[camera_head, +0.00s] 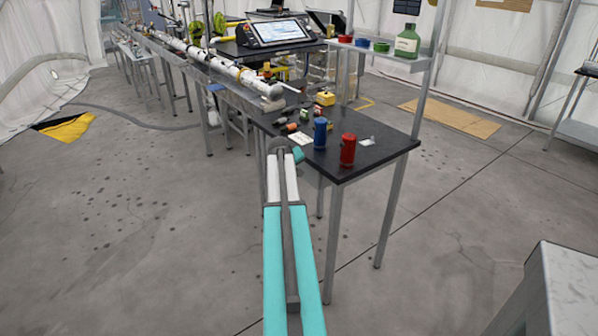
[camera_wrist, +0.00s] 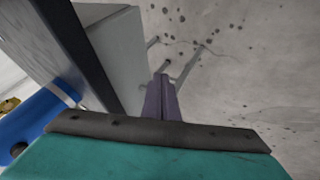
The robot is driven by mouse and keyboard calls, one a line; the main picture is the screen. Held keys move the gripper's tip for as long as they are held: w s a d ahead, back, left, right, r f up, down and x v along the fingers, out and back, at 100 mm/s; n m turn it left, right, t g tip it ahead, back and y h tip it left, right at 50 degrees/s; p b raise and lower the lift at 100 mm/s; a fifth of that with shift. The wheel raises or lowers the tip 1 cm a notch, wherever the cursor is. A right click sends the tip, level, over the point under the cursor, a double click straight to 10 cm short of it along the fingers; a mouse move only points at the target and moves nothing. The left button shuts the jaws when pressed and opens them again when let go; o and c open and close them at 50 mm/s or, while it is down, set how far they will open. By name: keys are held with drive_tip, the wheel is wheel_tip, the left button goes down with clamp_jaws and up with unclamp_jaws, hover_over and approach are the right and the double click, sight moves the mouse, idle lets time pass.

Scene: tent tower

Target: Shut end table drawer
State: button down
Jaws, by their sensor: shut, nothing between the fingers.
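The end table (camera_head: 380,152) has a black top and grey metal legs. My arm reaches toward its near left edge in the head view. A teal part of my wrist shows beside that edge; the gripper's fingers are hidden there. In the wrist view, the dark fingers of my gripper (camera_wrist: 162,82) are together and empty. They are beside a light grey box-like panel (camera_wrist: 120,50) under the dark table top (camera_wrist: 72,40). This panel may be the drawer; how far it stands out, and whether the fingers touch it, I cannot tell.
A blue canister (camera_head: 320,132) and a red canister (camera_head: 347,150) stand on the end table. Small items and a yellow box (camera_head: 325,98) lie farther back. A long bench (camera_head: 225,75) adjoins at the left. A grey cabinet (camera_head: 565,290) stands at lower right. The floor between is clear.

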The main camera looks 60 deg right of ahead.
drive_tip(key=b+v, duration=0.1)
drive_tip(key=v, duration=0.8)
drive_tip(key=shift+a+r, duration=0.15)
drive_tip(key=shift+r, duration=0.15)
